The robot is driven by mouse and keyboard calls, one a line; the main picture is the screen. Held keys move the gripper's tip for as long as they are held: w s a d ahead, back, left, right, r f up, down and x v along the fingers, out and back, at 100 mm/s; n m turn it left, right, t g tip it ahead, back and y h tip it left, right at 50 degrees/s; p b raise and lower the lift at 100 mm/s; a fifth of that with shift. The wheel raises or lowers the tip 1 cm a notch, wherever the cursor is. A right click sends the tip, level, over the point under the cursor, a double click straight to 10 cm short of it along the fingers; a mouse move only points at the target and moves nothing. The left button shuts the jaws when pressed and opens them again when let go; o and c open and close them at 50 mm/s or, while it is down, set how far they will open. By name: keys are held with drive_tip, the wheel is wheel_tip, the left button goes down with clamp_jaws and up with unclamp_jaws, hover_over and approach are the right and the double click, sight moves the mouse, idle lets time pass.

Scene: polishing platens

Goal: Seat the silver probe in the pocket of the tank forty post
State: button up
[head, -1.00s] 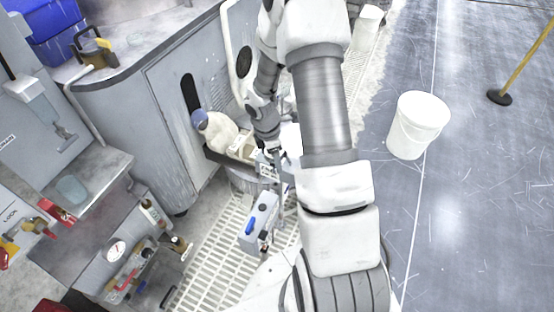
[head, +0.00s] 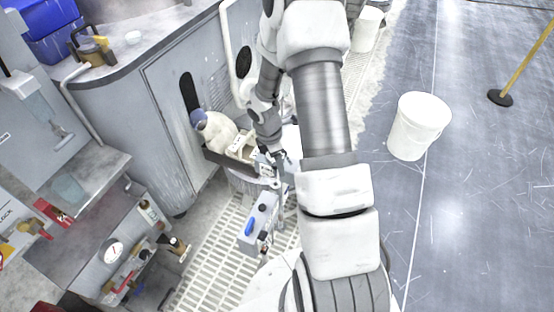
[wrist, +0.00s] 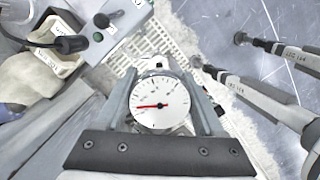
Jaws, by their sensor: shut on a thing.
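My gripper (wrist: 160,90) points down, with a finger on each side of a round white dial with a red needle (wrist: 160,104). I take this dial to be the head of the silver probe in my grip; its stem is hidden below. In the head view my gripper (head: 273,165) is small and partly hidden, beside the labelled cream pockets (head: 240,146). In the wrist view cream pockets (wrist: 53,62) stand at upper left, apart from my gripper, with a black plug-like piece (wrist: 70,44) at one. Their labels are too small to read, so I cannot tell the tank forty post.
A grey control box (head: 258,222) stands near my gripper, over pale floor grating (head: 213,262). A white bucket (head: 418,126) stands on open floor.

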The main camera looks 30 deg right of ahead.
drive_tip(key=shift+f+b, duration=0.95)
drive_tip(key=shift+f, duration=0.75)
drive_tip(key=shift+f+b, duration=2)
drive_tip(key=shift+f, duration=1.05)
drive_tip(key=o, duration=1.4)
drive_tip(key=shift+r, duration=0.1)
drive_tip(key=a+r+p, duration=0.1)
drive_tip(key=r, duration=0.4)
drive_tip(key=r+p, duration=0.2)
drive_tip(key=r, duration=0.4)
drive_tip(key=a+r+p, duration=0.1)
drive_tip(key=r+p, duration=0.1)
drive_tip(key=r, duration=0.4)
drive_tip(key=shift+w+a, duration=0.2)
drive_tip(key=shift+a, duration=0.15)
drive_tip(key=shift+r, duration=0.1)
